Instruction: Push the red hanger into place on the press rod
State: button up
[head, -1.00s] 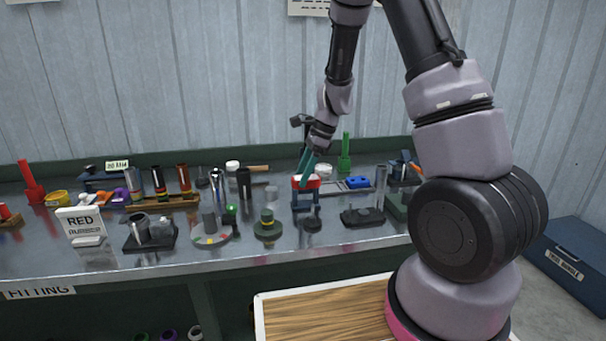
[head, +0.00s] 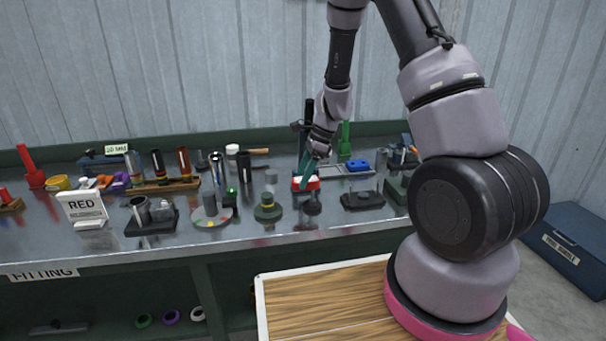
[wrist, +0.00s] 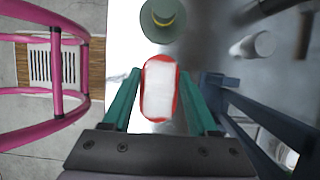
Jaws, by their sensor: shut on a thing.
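A red hanger with a white face (wrist: 159,90) sits between the teal fingers of my gripper (wrist: 162,100) in the wrist view. The fingers are shut on it, one on each side. In the head view the red hanger (head: 306,183) shows low at the tips of my gripper (head: 306,172), close to the bench top. I cannot make out the press rod for certain; the hanger and my gripper may hide it. A dark blue frame (wrist: 268,118) runs close along the right of my fingers in the wrist view.
A green stepped disc (head: 268,208) stands just in front of the hanger; it also shows in the wrist view (wrist: 163,20). A white RED card (head: 82,207), a dark holder (head: 150,222) and a round tray (head: 211,216) stand to the left. A dark block (head: 362,200) stands to the right.

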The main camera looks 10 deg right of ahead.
jog(key=shift+f, duration=0.15)
jog(key=shift+f, duration=0.75)
dwell(0.3)
jog(key=o, duration=1.3)
jog(key=shift+o, duration=0.2)
